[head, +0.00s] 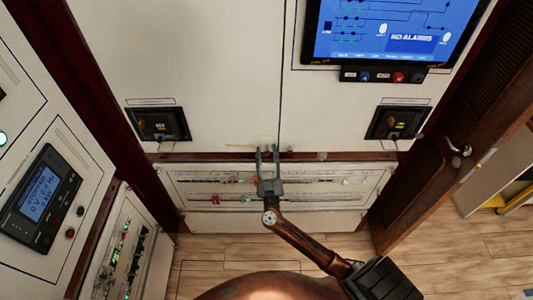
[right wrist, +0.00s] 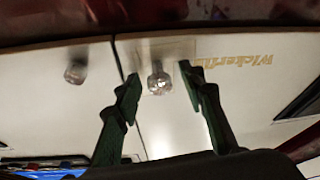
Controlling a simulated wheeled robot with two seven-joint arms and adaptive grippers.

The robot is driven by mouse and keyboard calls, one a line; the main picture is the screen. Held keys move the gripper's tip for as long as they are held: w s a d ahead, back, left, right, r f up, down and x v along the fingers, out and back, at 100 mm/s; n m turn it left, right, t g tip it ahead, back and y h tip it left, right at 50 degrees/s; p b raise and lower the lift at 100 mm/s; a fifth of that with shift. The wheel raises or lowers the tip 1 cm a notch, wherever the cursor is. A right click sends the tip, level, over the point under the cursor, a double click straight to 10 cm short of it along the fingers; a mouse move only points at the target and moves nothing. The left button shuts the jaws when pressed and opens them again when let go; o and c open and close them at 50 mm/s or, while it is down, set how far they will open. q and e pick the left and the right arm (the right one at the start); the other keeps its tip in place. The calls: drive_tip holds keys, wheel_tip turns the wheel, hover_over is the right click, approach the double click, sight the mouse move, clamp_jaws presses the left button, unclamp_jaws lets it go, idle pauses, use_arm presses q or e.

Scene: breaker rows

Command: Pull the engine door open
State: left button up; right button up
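A white cabinet door (head: 215,85) fills the upper middle of the head view, with a seam beside a second white panel. No mark shows which panel is the engine door. My right gripper (head: 267,150) points at the door's bottom edge. Its fingers are apart. In the right wrist view, a small shiny metal knob (right wrist: 158,82) sits on a pale plate between the open fingertips of my right gripper (right wrist: 160,75). Gaps show on both sides of it, and I cannot tell its depth from the fingers. My left gripper is not in view.
A low panel with switches (head: 330,190) lies below the door. A blue screen (head: 390,30) is at upper right. Two black breaker units (head: 160,123) (head: 398,122) flank the gripper. A brown wooden louvred door (head: 425,185) stands at right. Wooden floor (head: 215,270) is clear in front.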

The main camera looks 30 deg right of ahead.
drive_tip(key=shift+c, duration=0.7)
clamp_jaws()
idle(0.3)
